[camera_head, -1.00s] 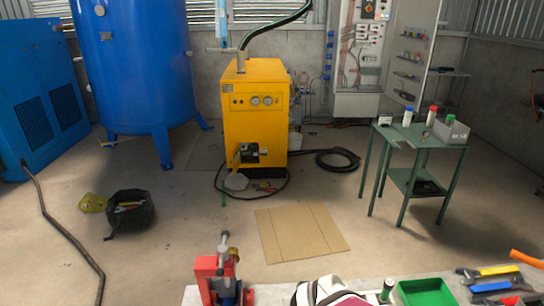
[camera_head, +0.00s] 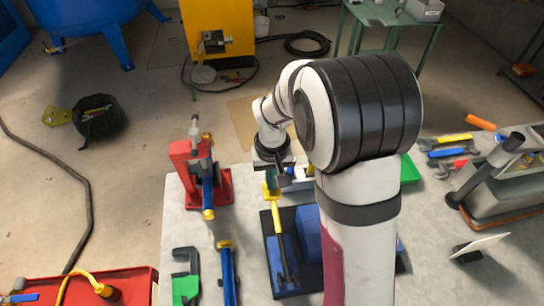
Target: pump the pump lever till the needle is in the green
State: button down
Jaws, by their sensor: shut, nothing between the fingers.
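A hand pump with a blue body (camera_head: 308,233) stands on a dark base at the middle of the bench. Its yellow pump lever (camera_head: 278,218) slopes up and away from the blue block, with a yellow end near my gripper. My gripper (camera_head: 273,180) is shut and empty just beyond the far end of the lever. I cannot tell whether it touches the lever. My white arm hides the right part of the pump. No gauge face or needle shows on the bench.
A red vice (camera_head: 187,165) stands to the left, with a green-and-black clamp (camera_head: 186,278) and a blue tool (camera_head: 227,270) in front. A red box (camera_head: 125,290) is front left. A green tray (camera_head: 409,170), spanners (camera_head: 447,153) and a grey case (camera_head: 490,190) lie right.

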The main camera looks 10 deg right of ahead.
jog(key=shift+f, duration=0.35)
notch_tip(320, 180, up, 15)
jog(key=s, duration=0.1)
jog(key=shift+f, duration=0.15)
dwell(1.2)
jog(key=s+f+m+y, duration=0.1)
jog(key=s+f+m, duration=0.2)
jog(key=s, duration=2)
jog(key=m, duration=0.2)
jog(key=shift+s+a+m+g+y, duration=0.3)
jog(key=shift+s+y, duration=0.1)
